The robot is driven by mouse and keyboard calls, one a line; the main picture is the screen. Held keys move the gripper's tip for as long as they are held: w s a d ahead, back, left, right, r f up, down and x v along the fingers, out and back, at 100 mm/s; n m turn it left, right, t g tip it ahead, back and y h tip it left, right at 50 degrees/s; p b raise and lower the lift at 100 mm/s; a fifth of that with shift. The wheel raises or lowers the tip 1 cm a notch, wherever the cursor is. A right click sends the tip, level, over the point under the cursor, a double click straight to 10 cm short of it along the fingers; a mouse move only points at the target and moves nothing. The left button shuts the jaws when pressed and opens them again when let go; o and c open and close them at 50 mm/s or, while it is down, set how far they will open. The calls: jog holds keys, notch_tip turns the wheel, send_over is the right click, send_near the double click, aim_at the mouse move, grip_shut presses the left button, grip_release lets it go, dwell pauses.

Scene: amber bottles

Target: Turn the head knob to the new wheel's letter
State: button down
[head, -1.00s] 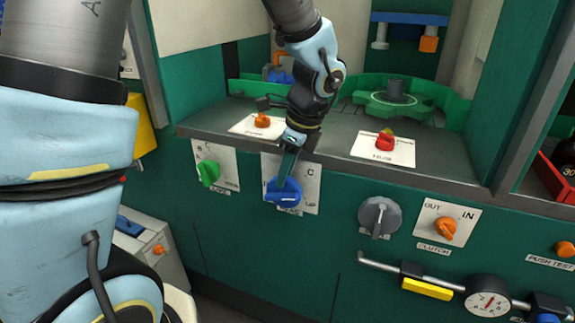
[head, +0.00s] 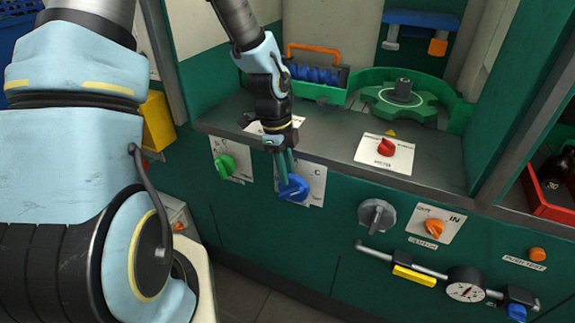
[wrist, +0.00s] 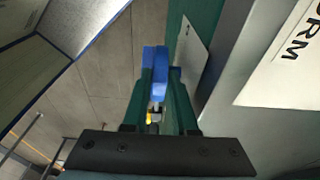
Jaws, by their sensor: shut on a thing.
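The blue knob (head: 298,190) sits on a white plate (head: 317,180) on the front of the green machine. A letter C shows at the plate's upper right; the other letters are hidden or too small to read. My gripper (head: 287,178) reaches down from above and is shut on the blue knob. In the wrist view the blue knob (wrist: 155,62) stands between the two green fingers of my gripper (wrist: 158,85). The knob's exact pointing is hard to tell behind the fingers.
A green knob (head: 226,165) is left of the blue one; a grey knob (head: 377,215) and an orange clutch knob (head: 434,227) are to the right. A red knob (head: 386,147) sits on the ledge above. A green gear-shaped wheel (head: 400,100) lies at the back.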

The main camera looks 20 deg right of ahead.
dwell(0.3)
jog(key=c, duration=1)
grip_release()
jog(key=r, duration=0.3)
jog(key=w+a+r+b, duration=0.1)
jog(key=r, duration=0.6)
jog(key=shift+w+a+r, duration=0.15)
jog(key=shift+a+r, duration=0.05)
jog(key=shift+r, duration=0.15)
